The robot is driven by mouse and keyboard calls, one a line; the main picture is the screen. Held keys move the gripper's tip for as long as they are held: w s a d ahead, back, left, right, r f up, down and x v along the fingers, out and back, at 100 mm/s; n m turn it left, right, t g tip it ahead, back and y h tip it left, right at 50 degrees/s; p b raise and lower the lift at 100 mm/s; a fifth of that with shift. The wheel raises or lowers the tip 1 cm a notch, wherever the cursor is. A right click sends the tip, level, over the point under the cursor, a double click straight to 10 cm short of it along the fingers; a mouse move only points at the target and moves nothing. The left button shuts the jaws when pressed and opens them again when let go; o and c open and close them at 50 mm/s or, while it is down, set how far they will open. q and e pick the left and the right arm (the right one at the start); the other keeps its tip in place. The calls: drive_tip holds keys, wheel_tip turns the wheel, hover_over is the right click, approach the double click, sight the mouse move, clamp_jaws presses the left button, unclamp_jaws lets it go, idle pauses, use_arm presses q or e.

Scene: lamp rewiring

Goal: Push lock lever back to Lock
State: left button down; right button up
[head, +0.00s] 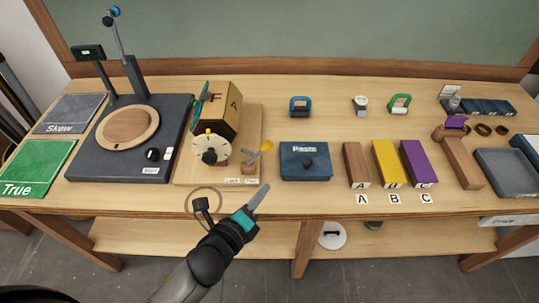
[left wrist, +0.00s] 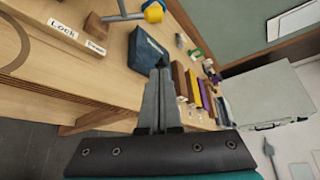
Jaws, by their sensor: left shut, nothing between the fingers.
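The lock lever (head: 252,158) is a grey bar with a yellow knob (head: 267,146), at the right of the wooden fixture base (head: 222,180). In the left wrist view the lever (left wrist: 124,12) and its yellow and blue end (left wrist: 153,12) show at the top edge, partly cut off. A "Lock" label (left wrist: 62,29) and a second small label (left wrist: 96,47) sit by a brown block below the lever. My left gripper (head: 262,190) is shut and empty, in front of the table edge, below and apart from the lever. My right gripper is not in view.
A dial (head: 210,147) and a wooden box (head: 222,103) stand on the fixture. A dark blue "Paste" box (head: 305,167) stands right of the lever. Brown, yellow (head: 389,165) and purple blocks stand further right. A thin ring (head: 207,188) shows near the table's front edge.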

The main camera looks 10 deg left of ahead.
sight(258, 155)
use_arm(q)
drive_tip(key=w+f, duration=0.1)
drive_tip(key=w, duration=1)
drive_tip(key=shift+w+a+f+p, duration=0.2)
drive_tip(key=shift+w+a+p, duration=0.05)
drive_tip(key=shift+a+p, duration=0.2)
idle(0.4)
drive_tip(key=shift+a+r, duration=0.2)
drive_tip(key=shift+a, duration=0.05)
